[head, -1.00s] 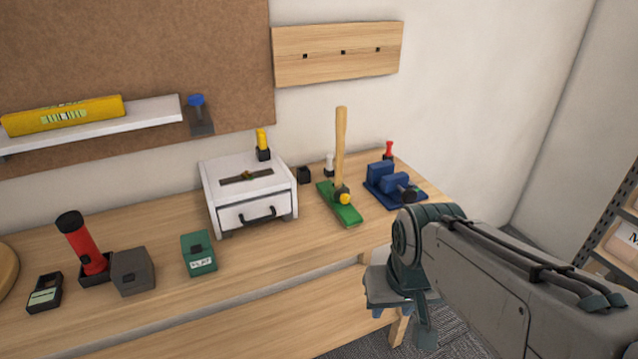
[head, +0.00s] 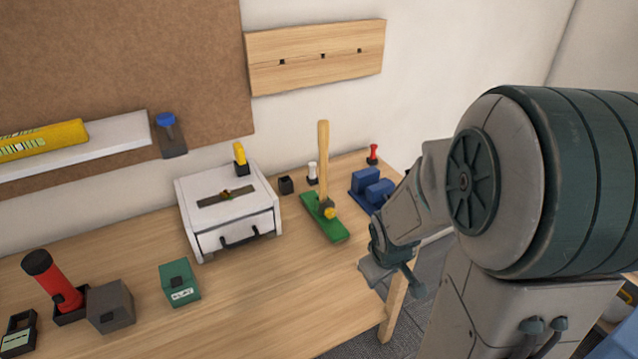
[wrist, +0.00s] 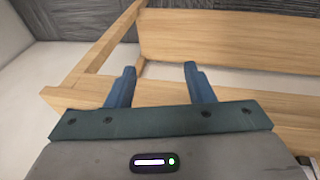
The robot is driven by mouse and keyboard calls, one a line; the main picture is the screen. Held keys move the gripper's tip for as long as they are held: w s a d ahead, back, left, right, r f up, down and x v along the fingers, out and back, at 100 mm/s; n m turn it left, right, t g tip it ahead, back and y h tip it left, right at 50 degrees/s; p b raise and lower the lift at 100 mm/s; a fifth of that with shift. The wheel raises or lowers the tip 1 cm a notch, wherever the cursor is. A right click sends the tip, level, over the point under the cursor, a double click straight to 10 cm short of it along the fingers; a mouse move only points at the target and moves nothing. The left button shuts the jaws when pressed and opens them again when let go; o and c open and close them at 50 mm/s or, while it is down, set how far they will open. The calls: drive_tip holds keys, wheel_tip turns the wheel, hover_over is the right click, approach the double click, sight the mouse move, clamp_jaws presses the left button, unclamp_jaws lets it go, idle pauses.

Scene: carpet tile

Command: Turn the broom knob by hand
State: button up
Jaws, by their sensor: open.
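The broom (head: 323,165) is a wooden handle standing upright from a green base (head: 322,218) on the workbench. A yellow knob (head: 329,212) sits at the foot of the handle, facing the bench's front. My gripper shows in the wrist view (wrist: 158,82) with its two blue fingers apart and nothing between them. In the head view my wrist is at the bench's right front edge, to the right of and below the broom; the fingertips are hidden there. The wrist view does not show the broom or the knob.
A blue vise-like block (head: 371,189) stands right of the broom, partly behind my arm. A white drawer box (head: 228,214) stands to the left. A green box (head: 180,283), a grey box (head: 110,306) and a red flashlight (head: 52,282) are further left. The bench front before the broom is clear.

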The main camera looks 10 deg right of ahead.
wheel_tip(320, 180, down, 7)
drive_tip(key=w+d+n+y+p, duration=0.1)
drive_tip(key=w+n+y+p, duration=0.1)
drive_tip(key=n+p, duration=0.15)
drive_tip(key=m+t+y+p, duration=0.3)
drive_tip(key=t+p, duration=0.6)
drive_tip(key=t, duration=0.6)
approach(331, 214)
drive_tip(key=w+b, duration=0.1)
drive_tip(key=b, duration=0.2)
drive_tip(key=w+b, duration=0.2)
drive_tip(key=b, duration=0.2)
drive_tip(key=shift+a+f, duration=0.15)
drive_tip(key=shift+a, duration=0.2)
drive_tip(key=w+b, duration=0.2)
drive_tip(key=b, duration=0.2)
drive_tip(key=w+b, duration=0.2)
drive_tip(key=b, duration=0.3)
drive_tip(key=shift+a+f, duration=0.1)
drive_tip(key=shift+a, duration=0.1)
drive_tip(key=b, duration=0.1)
drive_tip(key=w+b, duration=0.1)
drive_tip(key=b, duration=0.1)
drive_tip(key=shift+a+r, duration=0.2)
drive_tip(key=shift+a, duration=0.05)
drive_tip(key=shift+w+b, duration=0.1)
drive_tip(key=shift+b, duration=0.25)
drive_tip(key=shift+r, duration=0.15)
